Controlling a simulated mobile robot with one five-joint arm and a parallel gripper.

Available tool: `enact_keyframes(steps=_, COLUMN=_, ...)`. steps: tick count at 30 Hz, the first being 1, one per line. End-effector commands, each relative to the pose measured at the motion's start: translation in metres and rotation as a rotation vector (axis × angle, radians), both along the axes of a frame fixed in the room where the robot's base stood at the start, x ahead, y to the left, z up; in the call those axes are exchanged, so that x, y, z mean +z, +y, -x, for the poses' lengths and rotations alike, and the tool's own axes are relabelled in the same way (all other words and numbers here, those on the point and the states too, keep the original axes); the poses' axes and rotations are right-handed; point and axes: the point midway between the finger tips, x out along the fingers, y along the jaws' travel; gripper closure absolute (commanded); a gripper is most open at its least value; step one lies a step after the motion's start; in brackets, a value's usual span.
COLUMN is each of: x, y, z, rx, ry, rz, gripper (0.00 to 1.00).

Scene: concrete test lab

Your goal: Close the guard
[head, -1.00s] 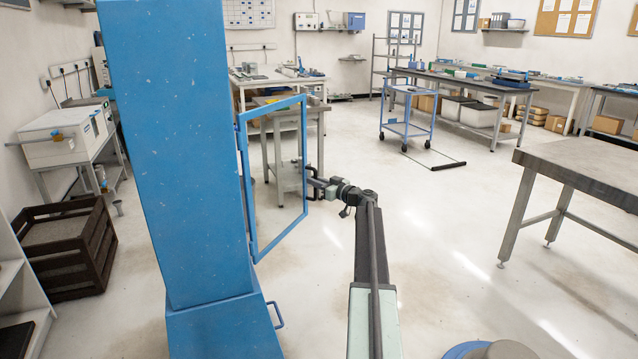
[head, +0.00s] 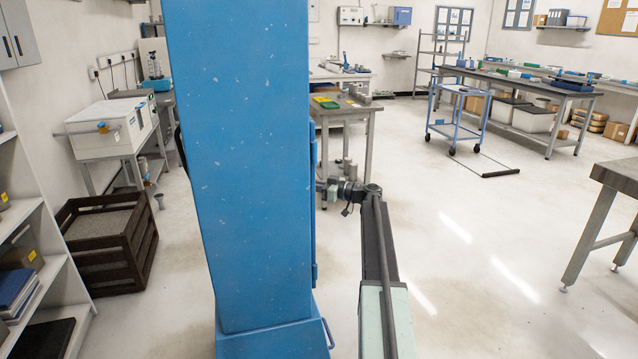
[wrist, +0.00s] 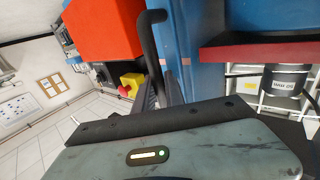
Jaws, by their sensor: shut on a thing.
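The guard (head: 313,262) is a blue framed door on the tall blue machine housing (head: 240,170). In the head view it shows nearly edge-on, as a thin strip along the housing's right side. Whether it touches the housing all the way cannot be told. Its black bar handle (wrist: 151,45) stands upright in the wrist view, beside blue metal. My gripper (wrist: 161,92) is shut on the handle's lower part. In the head view my gripper (head: 322,187) is at the guard's right, its fingertips partly hidden.
The wrist view shows an orange panel (wrist: 104,40), a red and yellow knob (wrist: 131,84) and a grey canister (wrist: 287,80) below a red ledge (wrist: 260,50). A dark crate (head: 108,240) stands left of the housing. A workbench (head: 622,180) is at right; the floor between is clear.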

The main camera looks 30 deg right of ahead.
Motion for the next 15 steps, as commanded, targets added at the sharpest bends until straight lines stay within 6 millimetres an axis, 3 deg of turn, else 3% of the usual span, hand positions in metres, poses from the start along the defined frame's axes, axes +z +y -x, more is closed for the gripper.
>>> enact_keyframes(steps=6, x=0.000, y=0.017, z=-0.004, rx=0.054, ry=0.001, rz=-0.002, gripper=1.00)
enact_keyframes(steps=15, x=0.000, y=0.025, z=-0.006, rx=0.073, ry=0.001, rz=-0.002, gripper=1.00)
